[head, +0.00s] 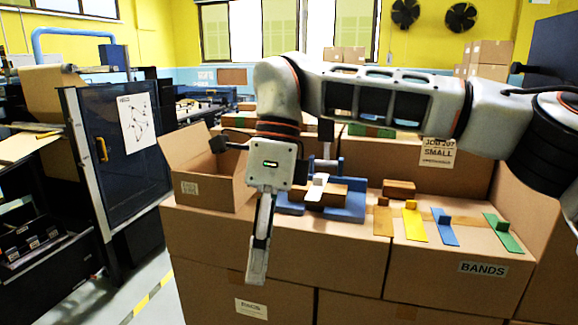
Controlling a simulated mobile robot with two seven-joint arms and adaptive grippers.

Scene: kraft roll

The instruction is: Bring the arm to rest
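My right arm (390,95) comes in from the right, reaches across the picture and bends down at the left. Its gripper (257,275) hangs pointing down in front of the cardboard bench front. I see the fingers nearly edge-on, so whether they are apart is unclear. Nothing shows held at the tips. My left gripper is not in view.
A cardboard bench (345,245) bears a blue fixture (350,208) behind the gripper and several coloured bands (445,232) at right. An open carton (205,183) stands left of the gripper. A dark machine (125,150) and open floor (155,300) lie further left.

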